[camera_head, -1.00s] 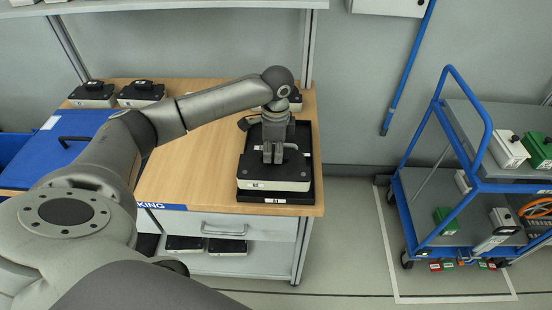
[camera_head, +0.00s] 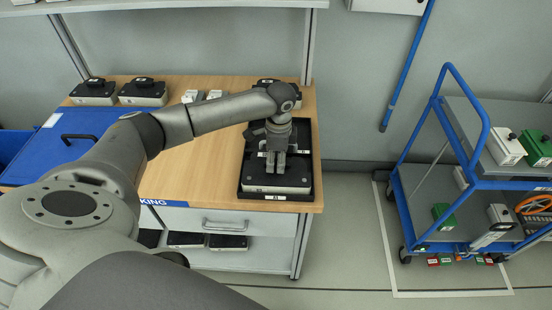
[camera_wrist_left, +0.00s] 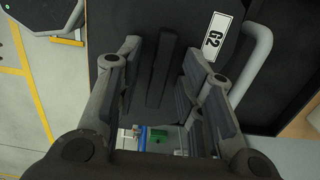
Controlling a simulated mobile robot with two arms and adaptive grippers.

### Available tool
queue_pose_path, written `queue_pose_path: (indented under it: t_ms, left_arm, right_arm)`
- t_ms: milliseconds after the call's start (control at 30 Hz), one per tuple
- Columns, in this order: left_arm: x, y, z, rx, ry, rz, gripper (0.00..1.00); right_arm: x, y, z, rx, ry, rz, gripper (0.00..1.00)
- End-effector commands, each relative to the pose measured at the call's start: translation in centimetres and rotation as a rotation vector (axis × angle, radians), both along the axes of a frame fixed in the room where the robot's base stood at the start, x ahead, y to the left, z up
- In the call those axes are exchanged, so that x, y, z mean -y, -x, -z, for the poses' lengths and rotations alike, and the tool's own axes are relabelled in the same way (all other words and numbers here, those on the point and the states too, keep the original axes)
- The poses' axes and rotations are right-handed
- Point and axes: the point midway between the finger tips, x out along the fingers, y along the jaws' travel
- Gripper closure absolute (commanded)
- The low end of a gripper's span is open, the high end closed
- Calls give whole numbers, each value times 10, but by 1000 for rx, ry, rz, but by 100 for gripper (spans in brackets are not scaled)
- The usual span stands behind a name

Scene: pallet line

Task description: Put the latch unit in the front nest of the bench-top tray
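The latch unit (camera_head: 262,188), a flat box with a black top and a pale front face, sits low inside the front part of the black bench-top tray (camera_head: 242,192). The tray's front rim shows just below the unit's face. My left gripper (camera_head: 275,170) points straight down over the unit, its fingers shut on the black grip on top. In the left wrist view the fingers (camera_wrist_left: 163,90) stand on either side of dark bars, near a white G2 label (camera_wrist_left: 213,37). Whether the unit is fully seated is hidden. My right gripper is not in view.
Similar units stand at the bench's back left (camera_head: 142,92), and another is partly hidden behind my arm. A blue lidded bin (camera_head: 60,150) stands at the left. A blue cart (camera_head: 440,130) with parts is at the right, with clear floor between. Bare wood (camera_head: 200,175) lies left of the tray.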

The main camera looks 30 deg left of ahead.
Motion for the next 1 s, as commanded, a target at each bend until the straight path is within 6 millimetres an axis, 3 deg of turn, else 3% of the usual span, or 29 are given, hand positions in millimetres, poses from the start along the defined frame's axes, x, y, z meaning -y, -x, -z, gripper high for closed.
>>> queue_pose_path:
  t_ms: [267,700,1000]
  left_arm:
    - [1,-1,-10,3,2,0,64]
    - [4,-4,-96,5,0,0,64]
    - [5,-3,-121,0,0,0,64]
  right_arm:
    - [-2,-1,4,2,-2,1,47]
    - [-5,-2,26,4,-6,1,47]
    - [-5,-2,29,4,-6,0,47]
